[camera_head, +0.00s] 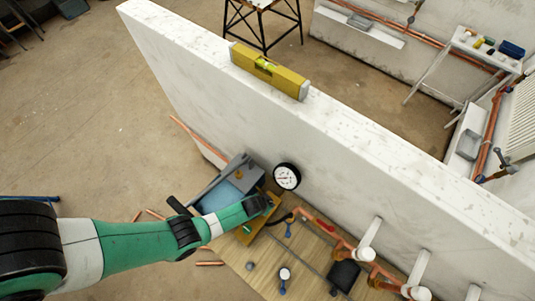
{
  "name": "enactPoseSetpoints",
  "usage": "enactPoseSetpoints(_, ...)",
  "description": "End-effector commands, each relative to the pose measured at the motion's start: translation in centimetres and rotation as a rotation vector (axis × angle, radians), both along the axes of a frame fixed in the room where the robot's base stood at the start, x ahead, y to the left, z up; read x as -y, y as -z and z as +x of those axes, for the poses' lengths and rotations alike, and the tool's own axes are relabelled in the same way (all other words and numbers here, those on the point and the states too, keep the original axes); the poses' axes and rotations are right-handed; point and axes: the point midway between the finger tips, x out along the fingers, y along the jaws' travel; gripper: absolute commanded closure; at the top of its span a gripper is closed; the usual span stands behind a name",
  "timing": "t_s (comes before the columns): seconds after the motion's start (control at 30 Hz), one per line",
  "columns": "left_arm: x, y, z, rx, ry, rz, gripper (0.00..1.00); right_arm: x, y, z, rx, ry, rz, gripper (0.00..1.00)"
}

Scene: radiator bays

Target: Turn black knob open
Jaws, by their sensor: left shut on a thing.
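My left arm is green and white and comes in from the left, low over the workbench. My left gripper (268,203) is at its end, close to the white wall and just below the round gauge. It is shut on what seems to be the black knob, which is mostly hidden by the gripper. A small dark curved part (287,217) shows just right of the gripper, and I cannot tell whether it belongs to the knob. My right gripper is not in view.
A round white-faced gauge (287,176) is on the wall (360,150). A yellow spirit level (269,70) lies on the wall's top. Copper pipes (345,243) and several small fittings sit at the lower right. A blue-grey toolbox (230,184) stands left of the gripper.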

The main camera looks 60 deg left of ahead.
Motion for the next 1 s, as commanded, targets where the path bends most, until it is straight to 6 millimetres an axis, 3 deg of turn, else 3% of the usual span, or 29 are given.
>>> enactPoseSetpoints(0.43, 0.3, 0.2, 0.2, 0.002, -0.422, -0.002, 1.0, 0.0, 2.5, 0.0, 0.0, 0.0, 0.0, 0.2)
enactPoseSetpoints(1.0, 0.4, 0.1, 0.3, -0.001, -0.797, -0.003, 1.0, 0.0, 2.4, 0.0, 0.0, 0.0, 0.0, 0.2)
